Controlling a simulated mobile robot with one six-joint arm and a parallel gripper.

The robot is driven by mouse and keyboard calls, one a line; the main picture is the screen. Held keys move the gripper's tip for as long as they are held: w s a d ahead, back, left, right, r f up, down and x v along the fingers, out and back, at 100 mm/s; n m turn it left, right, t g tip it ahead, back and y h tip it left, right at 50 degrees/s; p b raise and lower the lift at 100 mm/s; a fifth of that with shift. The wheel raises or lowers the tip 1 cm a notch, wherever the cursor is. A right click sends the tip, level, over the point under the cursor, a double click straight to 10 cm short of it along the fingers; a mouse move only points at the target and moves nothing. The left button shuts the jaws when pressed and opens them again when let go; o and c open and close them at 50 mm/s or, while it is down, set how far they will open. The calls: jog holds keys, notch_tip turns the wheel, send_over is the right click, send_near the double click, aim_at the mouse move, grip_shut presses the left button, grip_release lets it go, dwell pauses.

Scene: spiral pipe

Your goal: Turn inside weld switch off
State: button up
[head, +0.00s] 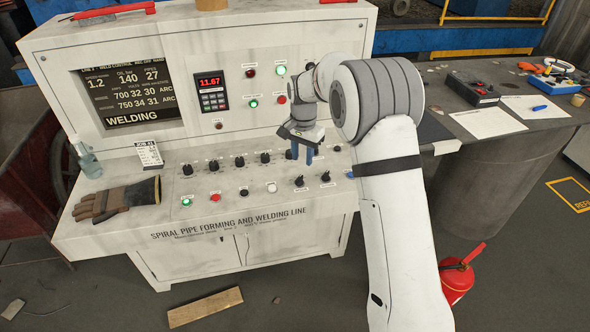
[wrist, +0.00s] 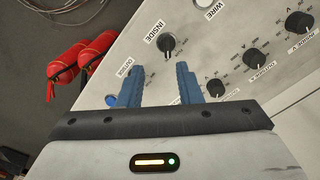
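The inside weld switch (wrist: 168,44) is a small black rotary knob with the label INSIDE printed beside it. In the head view it appears to be the black knob (head: 299,181) in the lower row of the sloped panel, right of a white button. Its on or off setting is too small to read. My gripper (head: 302,154) hangs above the panel with blue fingers pointing down. In the wrist view my gripper (wrist: 154,72) is open and empty. The knob shows just beyond the gap between the fingertips, apart from them. The outside switch is hidden behind the left finger; its OUTSIDE label shows.
A blue button (wrist: 112,100) sits by the left finger. A row of black dials (wrist: 256,56) runs to the right. A fire extinguisher (head: 456,275) stands on the floor at right.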

aim_at(299, 178)
jog(key=shift+w+a+f, duration=0.35)
jog(key=shift+a+f, duration=0.1)
jog(key=shift+f, duration=0.25)
notch_tip(299, 178, down, 8)
jog(key=shift+r+p, duration=0.25)
jog(key=shift+p, duration=0.6)
jog(key=shift+c, duration=0.5)
